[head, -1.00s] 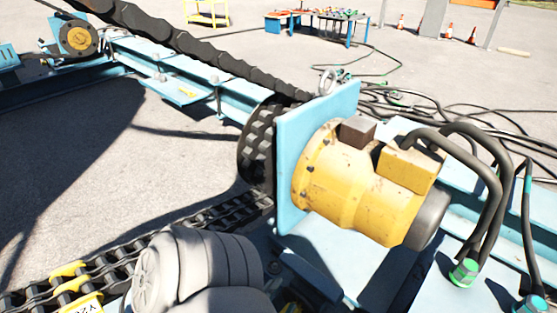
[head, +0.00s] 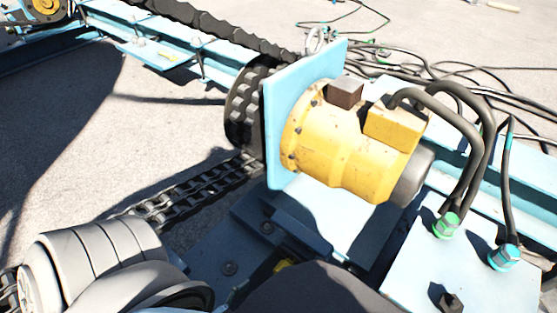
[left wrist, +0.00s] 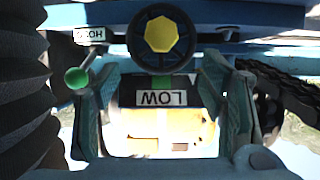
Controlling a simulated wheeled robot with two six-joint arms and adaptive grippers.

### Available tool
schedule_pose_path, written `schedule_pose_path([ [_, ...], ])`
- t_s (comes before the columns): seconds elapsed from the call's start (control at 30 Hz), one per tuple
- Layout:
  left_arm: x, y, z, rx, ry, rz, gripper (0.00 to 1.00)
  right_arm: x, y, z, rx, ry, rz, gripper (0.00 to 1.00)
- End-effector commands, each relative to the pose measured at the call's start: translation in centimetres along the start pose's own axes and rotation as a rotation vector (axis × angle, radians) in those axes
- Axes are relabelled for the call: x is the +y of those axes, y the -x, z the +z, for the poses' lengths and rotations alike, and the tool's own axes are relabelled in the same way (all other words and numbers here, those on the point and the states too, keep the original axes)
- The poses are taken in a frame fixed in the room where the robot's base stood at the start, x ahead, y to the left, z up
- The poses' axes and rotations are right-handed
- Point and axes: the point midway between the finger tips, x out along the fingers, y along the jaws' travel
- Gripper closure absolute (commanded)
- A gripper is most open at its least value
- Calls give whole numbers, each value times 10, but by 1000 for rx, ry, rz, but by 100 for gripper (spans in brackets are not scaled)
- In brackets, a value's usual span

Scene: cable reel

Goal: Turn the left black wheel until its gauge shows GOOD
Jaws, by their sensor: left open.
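In the left wrist view, a round black wheel (left wrist: 140,38) with a yellow hub sits at the top middle, beyond my fingers. My left gripper (left wrist: 160,78) is open, one finger on each side of the label. Its tips lie near the wheel's lower edge, apart and holding nothing; contact with the wheel cannot be told. In the head view only my grey arm shows at lower left; the wheel and gauge are not seen there. My right gripper is not in view.
A green ball-ended lever (left wrist: 77,78) stands close to the left finger, near a small white label (left wrist: 90,35). A chain (left wrist: 285,85) runs at right. In the head view, a yellow motor (head: 345,150) on a blue plate (head: 275,130) and hoses (head: 478,150) fill the right side.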

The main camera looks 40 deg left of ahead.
Motion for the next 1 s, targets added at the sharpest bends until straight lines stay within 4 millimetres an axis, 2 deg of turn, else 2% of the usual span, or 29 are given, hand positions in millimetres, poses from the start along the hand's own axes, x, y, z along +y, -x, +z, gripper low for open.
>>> schedule_pose_path([
  [0.13, -1, -24, 2, 4, 5, -3, 36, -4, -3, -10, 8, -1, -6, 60],
  [0.23, -1, -53, 3, 6, 5, -4, 36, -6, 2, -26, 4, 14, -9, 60],
  [0.4, -1, -100, 4, 5, 5, -5, 36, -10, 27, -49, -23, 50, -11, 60],
  [0.5, -2, -119, 3, 3, 4, -5, 36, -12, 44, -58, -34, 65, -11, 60],
  [0.7, -2, -138, 1, 2, 3, -4, 36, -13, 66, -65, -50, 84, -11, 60],
  [1.0, -2, -141, 0, 1, 3, -4, 36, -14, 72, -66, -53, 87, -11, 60],
])
